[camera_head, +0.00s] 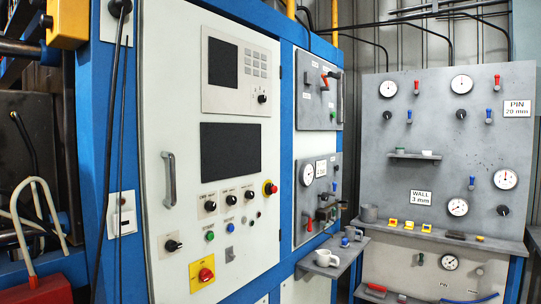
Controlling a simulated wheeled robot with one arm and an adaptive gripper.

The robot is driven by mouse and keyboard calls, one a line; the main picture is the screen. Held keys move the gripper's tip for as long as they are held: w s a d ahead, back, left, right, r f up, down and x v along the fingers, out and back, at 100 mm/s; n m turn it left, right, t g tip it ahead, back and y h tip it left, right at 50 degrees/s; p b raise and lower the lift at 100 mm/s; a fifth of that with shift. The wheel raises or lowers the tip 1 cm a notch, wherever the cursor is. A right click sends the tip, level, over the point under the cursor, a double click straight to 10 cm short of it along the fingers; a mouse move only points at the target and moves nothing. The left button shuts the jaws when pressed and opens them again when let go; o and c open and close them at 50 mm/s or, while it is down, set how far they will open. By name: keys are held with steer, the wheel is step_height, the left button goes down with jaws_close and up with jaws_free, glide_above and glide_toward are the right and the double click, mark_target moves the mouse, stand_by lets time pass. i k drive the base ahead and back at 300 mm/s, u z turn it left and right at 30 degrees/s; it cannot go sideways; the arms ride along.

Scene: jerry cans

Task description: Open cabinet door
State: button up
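The white cabinet door (215,135) fills the middle left of the head view, set in a blue frame (285,110). It looks closed. It has a grey vertical bar handle (169,180) near its left edge. Two dark screens, several knobs and a red and yellow switch (202,274) are on the door. My gripper is not in view.
A small shelf (335,258) with light cups juts out right of the door. A grey gauge panel (445,150) stands at the right. Dark cables hang left of the door (110,140). Dark machinery and a red box (38,290) are at the far left.

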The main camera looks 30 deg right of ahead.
mark_target(207, 134)
steer(key=z, duration=0.45)
steer(key=k, duration=0.5)
steer(key=z, duration=1)
steer(key=i, duration=0.9)
steer(key=u, duration=2.6)
